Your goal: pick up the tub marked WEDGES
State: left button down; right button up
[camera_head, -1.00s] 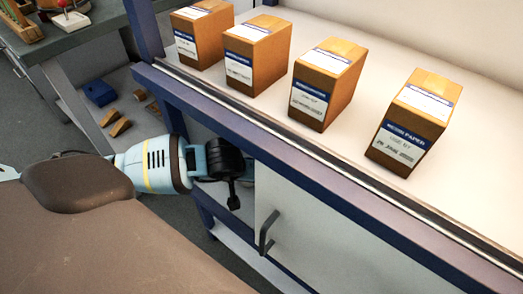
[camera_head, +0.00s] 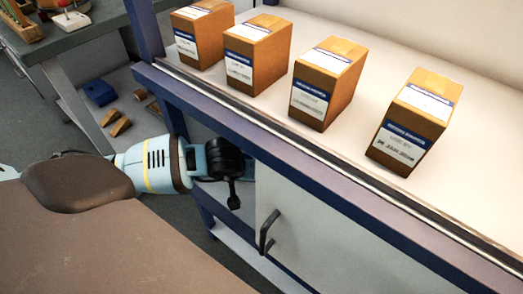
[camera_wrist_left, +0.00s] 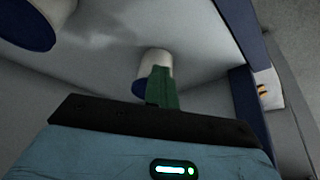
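In the left wrist view a white tub with a blue end (camera_wrist_left: 155,58) is directly beyond my left gripper (camera_wrist_left: 161,76), whose green finger part overlaps it. I cannot tell whether they touch or whether the fingers are apart. A second white and blue tub (camera_wrist_left: 32,20) is at the upper left, cut off by the frame. No marking can be read on either tub. In the head view my left arm reaches in below the counter, and its gripper is hidden there. My right gripper is in neither view.
Several brown labelled boxes (camera_head: 322,85) stand in a row on the white counter (camera_head: 455,185). Its blue front rail (camera_head: 300,160) runs above my left arm. A grey cabinet door (camera_head: 330,235) with a dark handle is below. A blue post (camera_wrist_left: 246,95) stands right in the wrist view.

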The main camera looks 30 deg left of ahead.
pick_arm(q)
jog(key=shift+c, duration=1.5)
grip_release()
jog(key=shift+r, duration=0.15)
jog(key=p+v, duration=0.1)
jog(key=v, duration=0.5)
jog(key=shift+d, duration=0.3)
jog(key=shift+o, duration=0.2)
jog(key=shift+s+d+r+p, duration=0.15)
jog(key=shift+s+r+p, duration=0.2)
jog(key=shift+r, duration=0.3)
